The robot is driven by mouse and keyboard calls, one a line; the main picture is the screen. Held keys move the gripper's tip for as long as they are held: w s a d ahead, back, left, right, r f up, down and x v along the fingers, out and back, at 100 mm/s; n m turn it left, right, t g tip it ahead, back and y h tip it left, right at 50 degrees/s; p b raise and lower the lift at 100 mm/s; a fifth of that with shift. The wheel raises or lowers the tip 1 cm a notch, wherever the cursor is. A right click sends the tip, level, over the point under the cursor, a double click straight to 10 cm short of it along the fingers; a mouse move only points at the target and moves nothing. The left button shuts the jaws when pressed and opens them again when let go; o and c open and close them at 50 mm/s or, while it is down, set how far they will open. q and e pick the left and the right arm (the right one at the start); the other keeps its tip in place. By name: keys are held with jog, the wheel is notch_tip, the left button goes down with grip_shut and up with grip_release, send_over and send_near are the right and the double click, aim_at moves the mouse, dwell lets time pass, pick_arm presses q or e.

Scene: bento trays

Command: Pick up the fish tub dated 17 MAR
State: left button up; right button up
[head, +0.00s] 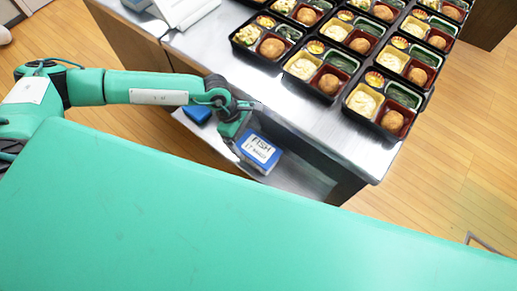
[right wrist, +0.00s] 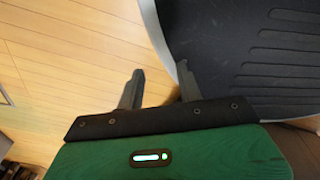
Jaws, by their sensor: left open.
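The fish tub (head: 260,150) is blue with a white lid label that reads FISH. The small date line under it is blurred and looks like 17 MAR. It sits on the low shelf (head: 292,176) below the steel counter. My left gripper (head: 238,143) is open, right at the tub's left side; I cannot tell whether it touches it. A second blue tub (head: 197,113) lies farther left on the shelf, partly hidden by my left arm, its label not visible. My right gripper (right wrist: 160,82) is open and empty in the right wrist view, away from the tubs.
The steel counter (head: 215,50) overhangs the shelf, its front edge close above my left gripper. Several black bento trays (head: 362,118) with food stand on its right part. A white device (head: 185,10) stands at the back left. Wooden floor (head: 430,175) is clear on the right.

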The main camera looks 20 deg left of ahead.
aim_at(257, 148)
pick_arm(q)
jog(key=shift+s+d+r, duration=0.1)
jog(key=shift+s+d, duration=0.1)
jog(key=shift+d, duration=0.3)
jog(key=x, duration=0.2)
jog(key=p+x, duration=0.1)
jog(key=x, duration=0.1)
jog(key=shift+d, duration=0.5)
jog(key=shift+d+f, duration=0.15)
jog(key=shift+f, duration=0.4)
pick_arm(e)
jog(key=shift+s+d+r, duration=0.15)
jog(key=shift+s+r, duration=0.05)
jog(key=shift+s, duration=0.85)
jog(key=shift+w, duration=0.1)
pick_arm(q)
jog(key=shift+f, duration=0.25)
pick_arm(e)
jog(key=shift+w+f, duration=0.25)
jog(key=shift+w, duration=0.2)
jog(key=shift+s, duration=0.1)
